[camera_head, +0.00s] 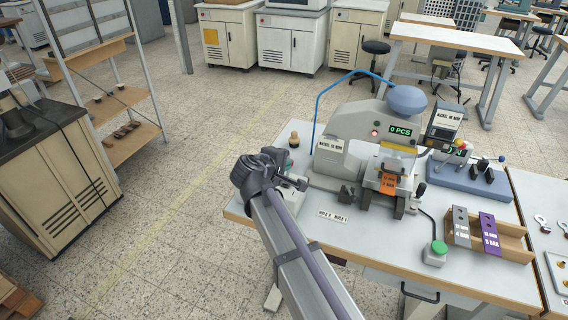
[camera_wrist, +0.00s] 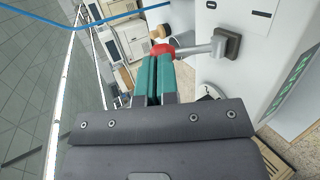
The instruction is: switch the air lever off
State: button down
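In the wrist view my gripper (camera_wrist: 158,58) has its two teal fingers side by side, with only a thin dark line between them. It looks shut and empty. A red knob (camera_wrist: 163,49) on a grey lever (camera_wrist: 198,48) lies right at the fingertips; I cannot tell whether they touch it. The lever runs right to a dark mount (camera_wrist: 228,44) on the pale machine side. In the head view my gripper (camera_head: 301,184) is at the left side of the stamping machine (camera_head: 358,122); the red knob is not seen there.
A wooden knob (camera_head: 293,140) stands on the table (camera_head: 305,220) behind my gripper; it also shows in the wrist view (camera_wrist: 158,31). A blue hose (camera_head: 318,105) arches above the machine. A green button (camera_head: 438,248) and a wooden tray (camera_head: 515,247) with labelled blocks are at the right.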

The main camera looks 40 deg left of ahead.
jog(key=shift+s+d+r+p, duration=0.1)
jog(key=shift+s+r+p, duration=0.15)
jog(key=shift+r+p, duration=0.1)
jog(key=p+v, duration=0.6)
jog(key=v, duration=0.7)
jog(key=shift+r+p, duration=0.35)
jog(key=shift+p, duration=0.05)
jog(key=shift+w, duration=0.1)
